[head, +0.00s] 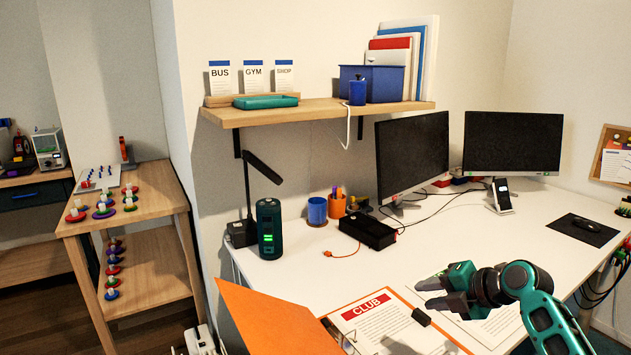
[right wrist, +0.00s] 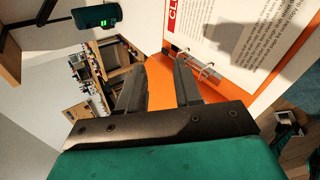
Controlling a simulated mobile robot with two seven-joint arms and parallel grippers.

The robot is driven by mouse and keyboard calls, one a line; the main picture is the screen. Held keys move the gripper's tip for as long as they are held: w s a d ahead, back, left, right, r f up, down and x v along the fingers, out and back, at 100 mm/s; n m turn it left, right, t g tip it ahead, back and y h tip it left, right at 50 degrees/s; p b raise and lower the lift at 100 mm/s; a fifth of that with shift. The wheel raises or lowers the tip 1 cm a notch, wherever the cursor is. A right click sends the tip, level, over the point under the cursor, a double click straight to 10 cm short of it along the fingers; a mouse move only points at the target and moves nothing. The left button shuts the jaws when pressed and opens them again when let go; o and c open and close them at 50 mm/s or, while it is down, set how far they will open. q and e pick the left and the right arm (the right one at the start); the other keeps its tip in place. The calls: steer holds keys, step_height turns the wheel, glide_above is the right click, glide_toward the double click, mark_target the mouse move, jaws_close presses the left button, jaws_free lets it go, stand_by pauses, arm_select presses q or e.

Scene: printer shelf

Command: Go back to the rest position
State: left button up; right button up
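My right gripper (head: 422,294) is above the white desk at the lower right, pointing left, over the papers. In the right wrist view its two fingers (right wrist: 158,82) stand apart with nothing between them. An open orange binder (head: 262,318) lies below and left of it, its left cover tilted up. A sheet headed CLUB (head: 385,325) lies in the binder, beside metal rings that show in the right wrist view (right wrist: 197,66). My left gripper does not show in the head view. A dark and teal part at the right wrist view's right edge is unclear.
The white desk (head: 300,275) holds a dark green cylinder (head: 269,229), a black box (head: 367,231), cups, two monitors (head: 412,155) and a phone on a stand (head: 502,195). A wall shelf (head: 320,109) hangs above. A wooden rack (head: 145,200) stands at left.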

steer(key=w+d+r+m+t+h, duration=0.4)
steer(key=d+r+m+t, duration=0.15)
steer(key=m, duration=0.65)
steer(key=w+d+r+m+t+h, duration=0.35)
steer(key=d+r+m+t, duration=0.2)
steer(key=m, duration=0.75)
steer(key=s+a+f+n+g+y, duration=0.1)
steer(key=s+a+f+g, duration=0.1)
steer(key=s+a+f, duration=0.5)
steer(key=s+a+f+g+y, duration=0.1)
steer(key=s+a+f+g, duration=0.15)
steer(key=s+f, duration=0.85)
steer(key=s+a+f+g, duration=0.1)
steer(key=s+a+f, duration=0.1)
steer(key=s, duration=0.4)
steer(key=s+a+f+g, duration=0.1)
steer(key=s+a+f, duration=0.2)
steer(key=s+f, duration=0.2)
steer(key=s+a+f+m+g, duration=0.1)
steer(key=s+f, duration=0.3)
steer(key=s, duration=0.5)
steer(key=shift+a+f+g+y, duration=0.15)
steer(key=shift+a+g+y, duration=0.25)
steer(key=shift+a, duration=0.25)
